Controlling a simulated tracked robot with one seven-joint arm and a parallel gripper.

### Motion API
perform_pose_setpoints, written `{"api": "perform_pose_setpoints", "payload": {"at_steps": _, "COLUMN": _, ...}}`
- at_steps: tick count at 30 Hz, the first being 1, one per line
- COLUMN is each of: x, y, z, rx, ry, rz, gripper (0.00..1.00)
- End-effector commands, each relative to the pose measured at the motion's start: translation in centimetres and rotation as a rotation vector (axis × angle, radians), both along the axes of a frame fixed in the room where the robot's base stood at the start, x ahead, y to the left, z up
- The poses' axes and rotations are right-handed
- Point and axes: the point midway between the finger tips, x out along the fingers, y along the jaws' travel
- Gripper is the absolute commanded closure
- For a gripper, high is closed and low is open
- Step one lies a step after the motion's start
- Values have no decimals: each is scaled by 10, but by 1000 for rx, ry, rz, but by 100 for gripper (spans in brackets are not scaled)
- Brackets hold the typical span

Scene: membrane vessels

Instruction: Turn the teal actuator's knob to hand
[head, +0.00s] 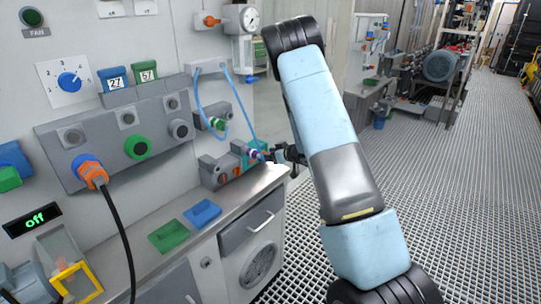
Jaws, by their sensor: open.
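The teal actuator (243,147) is a small box at the right end of the grey valve block, above the counter's back edge. A small purple part (253,154) shows on its front, perhaps the knob; its setting is too small to read. My gripper (271,157) is at the end of my pale blue arm, just right of the actuator and facing it. It is open. It looks very close to the purple part, but I cannot tell whether they touch. The arm hides nothing of the actuator's left side.
A grey valve block (212,172) with orange parts sits left of the actuator. Thin blue tubes (240,108) hang above it. Green (169,236) and blue (202,213) trays lie on the counter (150,270). A black cable (122,235) hangs from an orange plug. Grated floor is open at right.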

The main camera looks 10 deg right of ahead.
Motion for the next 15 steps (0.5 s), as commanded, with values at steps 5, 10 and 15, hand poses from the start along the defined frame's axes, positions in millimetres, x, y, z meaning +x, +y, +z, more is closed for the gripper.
{"api": "perform_pose_setpoints", "payload": {"at_steps": 5, "x": 0, "y": 0, "z": 0, "rx": 0, "ry": 0, "rz": 0, "gripper": 45}}
{"api": "perform_pose_setpoints", "payload": {"at_steps": 10, "x": 0, "y": 0, "z": 0, "rx": 0, "ry": 0, "rz": 0, "gripper": 61}}
{"api": "perform_pose_setpoints", "payload": {"at_steps": 15, "x": 0, "y": 0, "z": 0, "rx": 0, "ry": 0, "rz": -1, "gripper": 78}}
